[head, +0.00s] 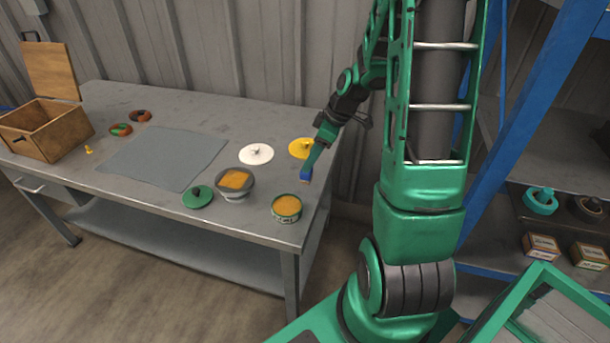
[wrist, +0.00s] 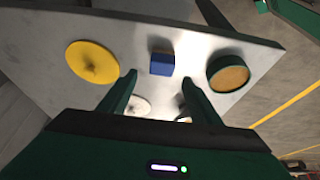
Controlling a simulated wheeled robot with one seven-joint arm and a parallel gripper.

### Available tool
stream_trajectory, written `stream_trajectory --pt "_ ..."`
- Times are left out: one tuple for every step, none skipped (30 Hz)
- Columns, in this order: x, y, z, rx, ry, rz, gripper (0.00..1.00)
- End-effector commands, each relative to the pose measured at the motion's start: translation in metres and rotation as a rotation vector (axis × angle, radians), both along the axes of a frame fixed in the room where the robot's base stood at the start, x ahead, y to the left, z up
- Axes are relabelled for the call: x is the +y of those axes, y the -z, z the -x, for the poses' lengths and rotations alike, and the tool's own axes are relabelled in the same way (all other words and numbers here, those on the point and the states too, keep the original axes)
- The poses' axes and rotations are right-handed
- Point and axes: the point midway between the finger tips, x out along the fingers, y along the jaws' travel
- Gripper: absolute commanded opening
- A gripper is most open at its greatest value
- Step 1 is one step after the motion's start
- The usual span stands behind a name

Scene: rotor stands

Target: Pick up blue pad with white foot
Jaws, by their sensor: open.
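The blue pad (head: 305,175) is a small block at the right end of the grey workbench. It also shows in the wrist view (wrist: 162,64), upper middle, with a dark top and a brighter blue side. I cannot make out a white foot on it. My gripper (wrist: 159,77) is open, with one finger to each side of the pad's line and nothing between them. In the head view my gripper (head: 310,163) reaches down from the back right and overlaps the pad's far side. I cannot tell whether it touches.
A yellow disc (wrist: 92,62) and a green-rimmed round tin (wrist: 228,73) flank the pad. A white disc (head: 256,154), a grey bowl (head: 236,195) and a green lid (head: 198,197) stand further left. A grey mat (head: 160,157) and a wooden box (head: 45,135) lie beyond.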

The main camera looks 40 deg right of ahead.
Motion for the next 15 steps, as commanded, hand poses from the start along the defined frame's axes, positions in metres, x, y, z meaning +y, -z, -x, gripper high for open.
stream_trajectory --pt "0.002 0.006 -0.001 0.003 -0.002 -0.002 0.58" --pt "0.003 0.008 -0.002 0.002 -0.001 -0.002 0.58" --pt "0.003 0.011 -0.003 0.002 -0.001 -0.001 0.58" --pt "0.004 0.012 -0.003 0.001 0.000 -0.001 0.58" --pt "0.004 0.013 -0.004 0.001 0.000 -0.001 0.58" --pt "0.004 0.015 -0.004 0.002 0.000 -0.001 0.58" --pt "0.005 0.017 -0.004 0.002 0.000 -0.001 0.58" --pt "0.005 0.019 -0.004 0.003 0.000 -0.002 0.58" --pt "0.006 0.023 -0.004 0.004 0.000 -0.001 0.58" --pt "0.006 0.027 -0.005 0.004 0.001 -0.002 0.58" --pt "0.007 0.032 -0.005 0.004 0.000 -0.002 0.58" --pt "0.008 0.038 -0.006 0.005 0.000 -0.002 0.58" --pt "0.008 0.042 -0.007 0.005 -0.001 -0.001 0.58" --pt "0.009 0.046 -0.007 0.005 -0.001 -0.001 0.58" --pt "0.010 0.051 -0.009 0.003 -0.001 -0.001 0.58"
